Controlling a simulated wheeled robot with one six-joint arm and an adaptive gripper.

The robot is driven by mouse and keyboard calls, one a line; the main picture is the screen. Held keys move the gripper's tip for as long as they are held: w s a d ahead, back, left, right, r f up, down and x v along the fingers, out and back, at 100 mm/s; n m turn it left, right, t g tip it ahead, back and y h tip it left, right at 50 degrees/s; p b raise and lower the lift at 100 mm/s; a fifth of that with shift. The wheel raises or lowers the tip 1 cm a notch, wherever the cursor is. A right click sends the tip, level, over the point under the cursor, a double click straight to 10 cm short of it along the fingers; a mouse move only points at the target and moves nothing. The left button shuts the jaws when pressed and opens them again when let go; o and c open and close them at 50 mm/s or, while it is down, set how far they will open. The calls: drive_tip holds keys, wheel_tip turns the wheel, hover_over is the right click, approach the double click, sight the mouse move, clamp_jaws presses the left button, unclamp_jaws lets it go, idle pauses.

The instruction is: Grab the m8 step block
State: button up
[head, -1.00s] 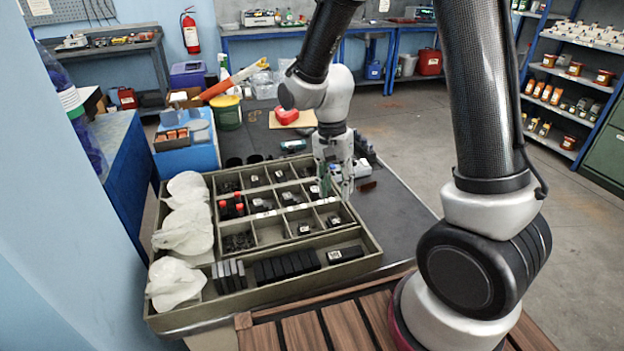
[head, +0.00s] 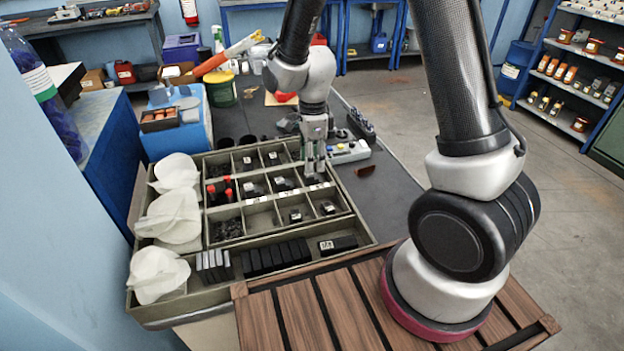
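The sorting tray (head: 300,272) holds several small dark parts with white labels too small to read, so I cannot tell which is the m8 step block. Small dark labelled blocks sit in the right-hand compartments, such as one block (head: 295,215) and another block (head: 327,208) in the row nearer me. My gripper (head: 315,170) points down over the right end of the middle row. Its fingertips are low, at or just above that compartment. The fingers look close together, and what lies between them is hidden or too small to make out.
A long trough at the tray's front holds grey plates (head: 212,262), black blocks (head: 275,256) and a labelled black block (head: 338,244). Crumpled white filters (head: 168,218) lie along the left edge. A white device (head: 348,152) stands behind the tray on the right.

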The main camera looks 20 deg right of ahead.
sight(314, 178)
wheel_tip(314, 178, down, 6)
drive_tip(key=shift+r, duration=0.25)
clamp_jaws()
drive_tip(key=shift+r, duration=0.1)
